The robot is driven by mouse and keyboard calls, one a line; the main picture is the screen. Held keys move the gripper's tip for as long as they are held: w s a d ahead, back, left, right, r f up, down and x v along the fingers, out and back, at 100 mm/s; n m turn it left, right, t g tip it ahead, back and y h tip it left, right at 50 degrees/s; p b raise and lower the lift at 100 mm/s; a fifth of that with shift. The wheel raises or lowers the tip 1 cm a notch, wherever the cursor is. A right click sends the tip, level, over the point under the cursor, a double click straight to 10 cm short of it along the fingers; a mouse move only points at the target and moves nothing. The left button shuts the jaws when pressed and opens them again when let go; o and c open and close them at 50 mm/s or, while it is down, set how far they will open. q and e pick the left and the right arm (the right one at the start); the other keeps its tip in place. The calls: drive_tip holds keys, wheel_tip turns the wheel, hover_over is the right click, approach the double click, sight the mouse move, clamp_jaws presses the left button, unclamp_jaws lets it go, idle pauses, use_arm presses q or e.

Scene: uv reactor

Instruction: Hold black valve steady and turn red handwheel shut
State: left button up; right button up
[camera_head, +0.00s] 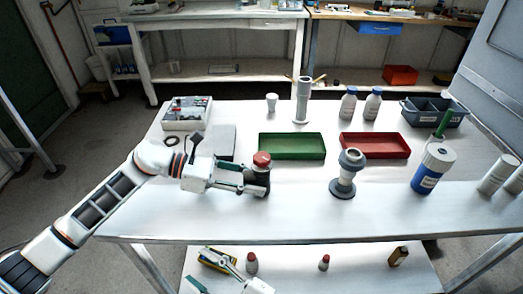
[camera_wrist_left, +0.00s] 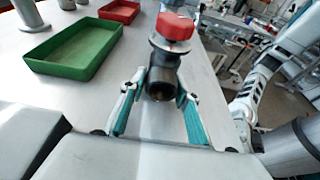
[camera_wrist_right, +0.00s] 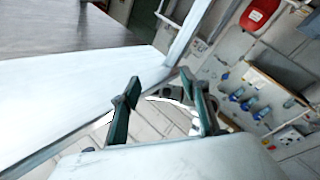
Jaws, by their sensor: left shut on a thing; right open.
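The black valve (camera_head: 259,187) stands on the white table with the red handwheel (camera_head: 262,159) on top. My left gripper (camera_head: 257,183) reaches in from the left and is shut on the black valve's body, below the handwheel. In the left wrist view the valve body (camera_wrist_left: 162,82) sits between the two teal fingers, and the red handwheel (camera_wrist_left: 175,26) is above them, clear of the fingers. My right gripper (camera_head: 194,267) is low at the front, below the table's front edge. In the right wrist view its fingers (camera_wrist_right: 160,92) are apart with nothing between them.
A green tray (camera_head: 292,156) and a red tray (camera_head: 375,154) lie behind the valve. A grey flanged fitting (camera_head: 343,186) and a blue-white bottle (camera_head: 433,168) stand to the right. The tabletop (camera_head: 300,220) in front is clear. Its front edge lies above my right gripper.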

drive_tip(key=s+a+r+n+g+y, duration=0.3)
drive_tip(key=r+n+g, duration=0.2)
drive_tip(key=r, duration=0.2)
drive_tip(key=s+a+r+n+g+y, duration=0.3)
drive_tip(key=s+r+n+g, duration=0.1)
drive_tip(key=r+g, duration=0.25)
drive_tip(key=s+r+n+g, duration=0.5)
drive_tip(key=r+g, duration=0.3)
drive_tip(key=r, duration=0.2)
wheel_tip(320, 180, up, 10)
drive_tip(key=n+t+h, duration=1)
drive_tip(key=n+h, duration=0.5)
drive_tip(key=h, duration=0.8)
hover_over(262, 156)
drive_tip(key=shift+g, duration=0.25)
wheel_tip(262, 156, down, 11)
drive_tip(key=shift+f, duration=0.2)
